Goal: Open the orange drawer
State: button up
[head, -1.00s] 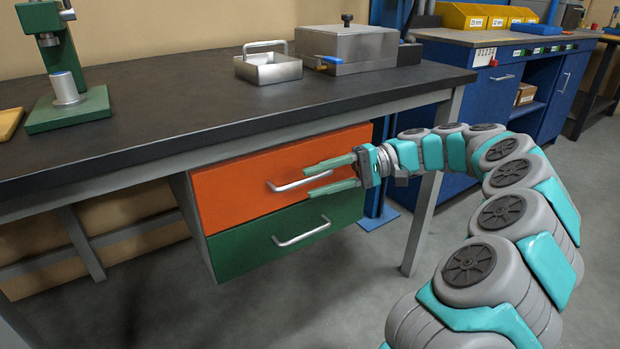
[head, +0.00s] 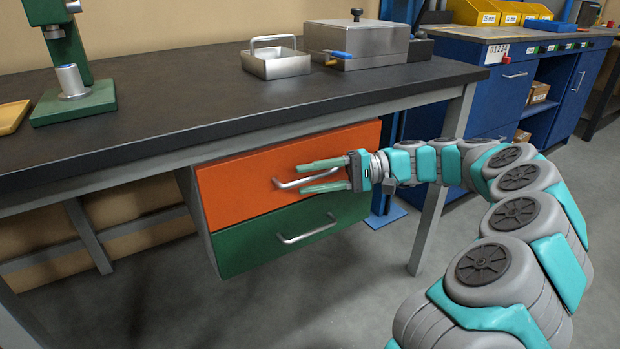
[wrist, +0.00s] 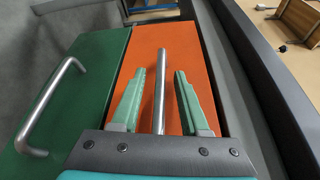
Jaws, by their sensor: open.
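The orange drawer (head: 237,187) is the upper drawer under the workbench, and its front looks closed. Its silver bar handle (head: 290,184) runs across the front. My gripper (head: 303,174) is open in front of the drawer, one finger above the handle and one below. In the wrist view the orange drawer front (wrist: 193,52) lies ahead, and the handle (wrist: 161,85) stands between the two open fingers of my gripper (wrist: 158,95), with gaps on both sides. The handle's end near the palm is hidden.
The green drawer (head: 245,243) with its own handle (head: 307,231) sits directly below. The workbench top (head: 200,115) overhangs the drawers, and a bench leg (head: 430,220) stands to the right, close to my arm. The floor in front is clear.

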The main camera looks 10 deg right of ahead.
jog(key=shift+a, duration=0.25)
grip_shut()
dwell(1.3)
